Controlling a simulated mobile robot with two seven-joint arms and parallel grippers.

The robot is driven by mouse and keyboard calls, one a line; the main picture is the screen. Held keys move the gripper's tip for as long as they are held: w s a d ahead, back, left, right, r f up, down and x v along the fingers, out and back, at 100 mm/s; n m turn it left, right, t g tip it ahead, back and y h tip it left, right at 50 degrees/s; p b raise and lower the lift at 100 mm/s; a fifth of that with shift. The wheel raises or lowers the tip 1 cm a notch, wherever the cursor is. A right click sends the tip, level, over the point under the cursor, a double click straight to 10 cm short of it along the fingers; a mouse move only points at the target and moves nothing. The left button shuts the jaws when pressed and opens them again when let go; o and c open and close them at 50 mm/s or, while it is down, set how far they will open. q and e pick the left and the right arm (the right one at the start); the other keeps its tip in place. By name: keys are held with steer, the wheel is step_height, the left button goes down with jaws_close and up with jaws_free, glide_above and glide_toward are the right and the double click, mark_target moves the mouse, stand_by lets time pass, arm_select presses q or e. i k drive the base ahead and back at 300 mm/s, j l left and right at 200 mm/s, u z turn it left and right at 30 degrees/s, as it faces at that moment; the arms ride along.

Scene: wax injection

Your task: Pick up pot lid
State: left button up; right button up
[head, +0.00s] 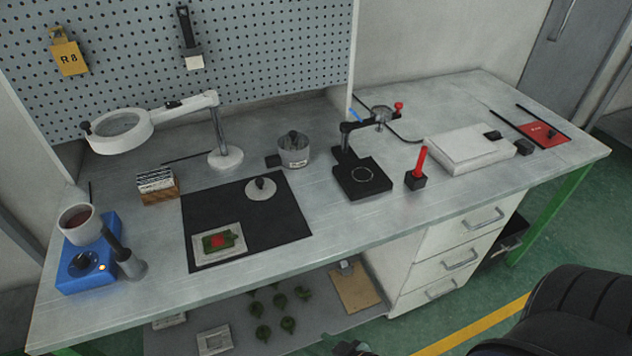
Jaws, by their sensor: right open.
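The pot lid (261,188) is a pale round disc with a dark knob, lying flat on the black mat (240,249) near the mat's back edge. The grey metal pot (294,153) stands behind the mat to the right of the lid, with a label on its side and something dark sticking up from its open top. Only a small dark part of my right gripper (352,348) shows at the bottom edge, in front of the bench and well away from the lid; it is open. My left gripper is not in view.
A magnifier lamp (225,158) arches behind the mat. A blue heater (89,266) with a cup stands at left. A black stand (362,178), red stick (420,164) and white box (468,147) are at right. The bench front right of the mat is clear.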

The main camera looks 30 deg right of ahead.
mark_target(259, 188)
steer(key=i+j+z, duration=0.1)
steer(key=z, duration=0.35)
steer(key=i+j+z, duration=0.2)
steer(key=z, duration=0.2)
steer(key=j+u, duration=0.3)
steer(key=u, duration=0.2)
steer(key=i+j+u, duration=0.1)
steer(key=j+u, duration=0.2)
steer(key=u, duration=0.2)
steer(key=k+l+u, duration=0.1)
steer(key=l, duration=0.3)
steer(key=k+l+u, duration=0.1)
steer(key=l, duration=0.25)
steer(key=k+l, duration=0.25)
steer(key=l, duration=0.15)
steer(key=k+l+u, duration=0.15)
steer(key=l, duration=0.2)
